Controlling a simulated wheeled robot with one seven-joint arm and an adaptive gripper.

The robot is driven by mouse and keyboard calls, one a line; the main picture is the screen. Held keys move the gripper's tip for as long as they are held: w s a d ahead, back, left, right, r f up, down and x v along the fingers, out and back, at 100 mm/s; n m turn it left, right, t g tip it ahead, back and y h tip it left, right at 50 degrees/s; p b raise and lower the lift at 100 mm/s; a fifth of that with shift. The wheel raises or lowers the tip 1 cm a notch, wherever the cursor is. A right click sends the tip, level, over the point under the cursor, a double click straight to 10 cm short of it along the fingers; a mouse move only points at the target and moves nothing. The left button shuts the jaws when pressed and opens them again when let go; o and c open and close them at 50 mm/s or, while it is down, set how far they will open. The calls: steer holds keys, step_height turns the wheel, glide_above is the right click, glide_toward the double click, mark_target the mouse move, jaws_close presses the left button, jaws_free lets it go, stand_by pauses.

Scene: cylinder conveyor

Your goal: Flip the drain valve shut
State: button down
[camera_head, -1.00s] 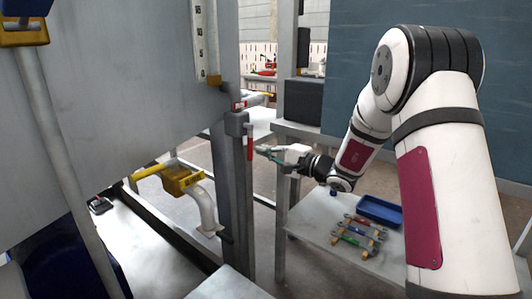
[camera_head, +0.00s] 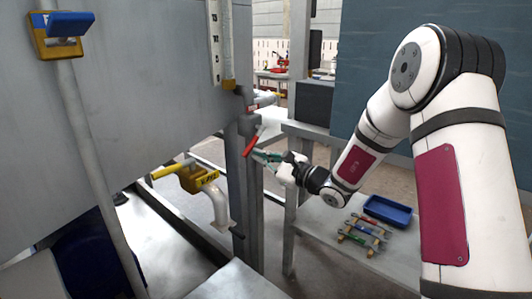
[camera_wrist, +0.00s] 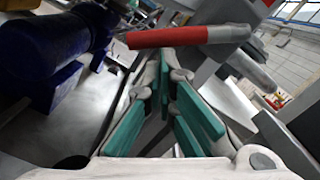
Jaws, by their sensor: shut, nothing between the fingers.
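A red lever (camera_head: 253,142) hangs from a grey box-like fitting on the upright post. It slants, its lower end toward the left. My gripper (camera_head: 256,155) is beside the lever's lower part, shut with nothing held. In the wrist view the red lever (camera_wrist: 168,37) lies across the top, just beyond the teal-padded fingers (camera_wrist: 168,82); I cannot tell whether they touch. A yellow valve (camera_head: 192,178) with a yellow handle and a pale downturned spout (camera_head: 220,208) sits under the tank. Its label is too small to read. I cannot tell which is the drain valve.
The large grey tank (camera_head: 140,100) fills the left. A blue-handled yellow valve (camera_head: 62,30) is on a pipe at upper left. A low table (camera_head: 318,225) at right holds a blue tray (camera_head: 388,211) and several tools (camera_head: 362,232). Posts stand close around my gripper.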

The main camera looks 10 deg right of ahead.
steer(key=a+r+m+p, duration=0.1)
steer(key=m+p, duration=0.1)
steer(key=s+r+m+p, duration=0.1)
steer(key=m+p, duration=0.1)
steer(key=s+a+r+m+p, duration=0.1)
steer(key=m+p, duration=0.1)
steer(key=shift+a+r+t, duration=0.3)
steer(key=shift+a, duration=0.05)
stand_by(0.6)
